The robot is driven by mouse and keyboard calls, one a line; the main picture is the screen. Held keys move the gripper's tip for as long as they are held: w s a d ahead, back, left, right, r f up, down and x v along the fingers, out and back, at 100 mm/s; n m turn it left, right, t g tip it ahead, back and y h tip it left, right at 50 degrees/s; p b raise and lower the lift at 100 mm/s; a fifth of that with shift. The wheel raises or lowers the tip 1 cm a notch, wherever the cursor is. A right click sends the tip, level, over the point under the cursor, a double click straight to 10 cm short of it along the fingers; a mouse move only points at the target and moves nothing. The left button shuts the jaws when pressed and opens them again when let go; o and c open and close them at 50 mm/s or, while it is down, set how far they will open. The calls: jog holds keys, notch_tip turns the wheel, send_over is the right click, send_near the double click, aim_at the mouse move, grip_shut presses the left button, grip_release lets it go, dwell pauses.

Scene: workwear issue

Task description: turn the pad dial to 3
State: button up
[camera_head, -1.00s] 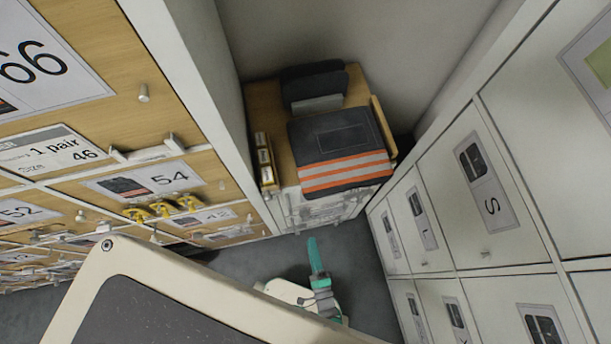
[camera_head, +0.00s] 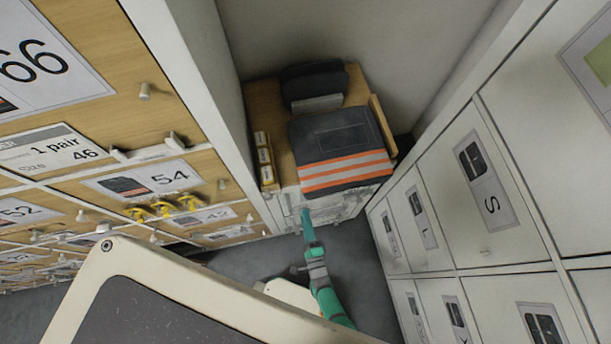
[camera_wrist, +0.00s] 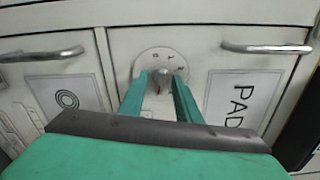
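In the wrist view, a round pale dial (camera_wrist: 152,60) sits on a white drawer front, between two handles. Its small grey knob (camera_wrist: 163,74) lies between the fingers of my gripper (camera_wrist: 160,86). The fingers are apart, one on each side of the knob. I cannot tell whether they touch it. Marks on the dial's upper rim are too small to read. A thin red mark shows below the knob. A label reading PAD (camera_wrist: 240,100) is to the right of the dial. In the head view my green gripper (camera_head: 305,213) reaches the cabinet front; the dial cannot be made out there.
Metal handles flank the dial at left (camera_wrist: 42,54) and right (camera_wrist: 266,48). A folded dark garment with orange stripes (camera_head: 340,145) lies on the cabinet top. White lockers (camera_head: 470,200) stand at right, labelled wooden drawers (camera_head: 130,60) at left. Grey floor lies between.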

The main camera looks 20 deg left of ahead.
grip_shut()
jog(key=shift+n, duration=0.3)
jog(key=shift+w+d+n, duration=0.1)
jog(key=shift+n, duration=7.5)
grip_release()
